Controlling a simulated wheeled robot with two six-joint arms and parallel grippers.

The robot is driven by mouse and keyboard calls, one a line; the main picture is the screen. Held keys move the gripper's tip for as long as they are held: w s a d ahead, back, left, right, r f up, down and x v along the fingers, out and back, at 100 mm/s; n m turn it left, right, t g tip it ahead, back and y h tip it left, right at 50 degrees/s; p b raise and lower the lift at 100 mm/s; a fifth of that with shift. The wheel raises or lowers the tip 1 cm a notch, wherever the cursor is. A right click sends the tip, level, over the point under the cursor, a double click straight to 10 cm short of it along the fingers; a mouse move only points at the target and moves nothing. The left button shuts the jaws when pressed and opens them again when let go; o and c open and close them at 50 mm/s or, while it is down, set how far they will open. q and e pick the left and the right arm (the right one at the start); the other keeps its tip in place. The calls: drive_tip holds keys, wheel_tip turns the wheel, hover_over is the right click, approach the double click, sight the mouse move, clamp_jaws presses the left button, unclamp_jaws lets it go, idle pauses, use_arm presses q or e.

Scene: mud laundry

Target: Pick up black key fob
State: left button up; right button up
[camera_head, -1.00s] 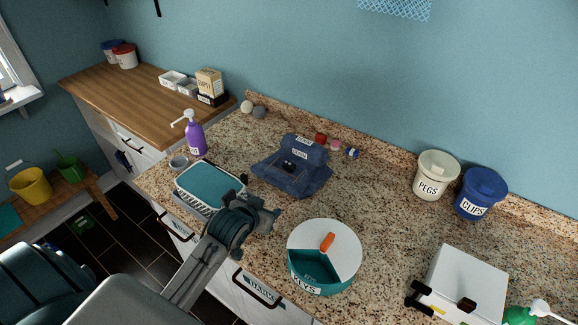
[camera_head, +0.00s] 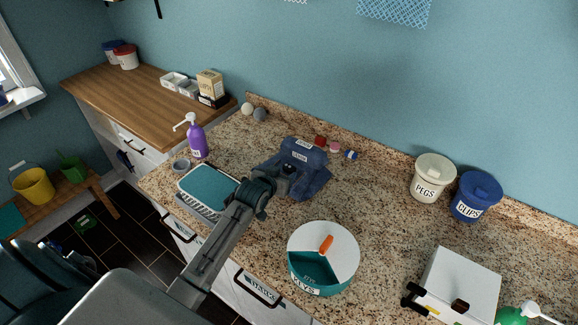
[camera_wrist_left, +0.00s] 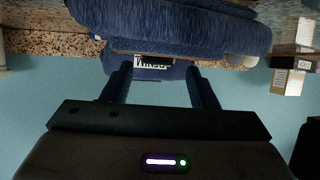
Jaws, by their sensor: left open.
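A dark blue denim item (camera_head: 312,180) lies folded on the granite counter, with a raised roll and a white label at its back. My left gripper (camera_head: 287,170) is over its front left part, fingers open and pointing at the raised roll. In the left wrist view the open fingers (camera_wrist_left: 160,72) stand either side of a white label, with blue cloth (camera_wrist_left: 170,22) above. A small dark piece (camera_wrist_left: 158,58) between the fingertips may be the black key fob. In the head view the gripper hides the fob's spot. My right gripper is not in view.
A teal-topped tray (camera_head: 208,186) and a purple pump bottle (camera_head: 197,140) stand to the left. A round teal and white divided tub (camera_head: 340,245) is in front right. White and blue lidded pots (camera_head: 433,178) and a white box (camera_head: 460,285) are at right. Small balls and spools line the back.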

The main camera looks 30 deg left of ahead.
sight(287, 169)
use_arm(q)
drive_tip(key=shift+p+x, duration=0.55)
drive_tip(key=shift+x, duration=1.3)
drive_tip(key=shift+d+r, duration=0.1)
drive_tip(key=c, duration=0.7)
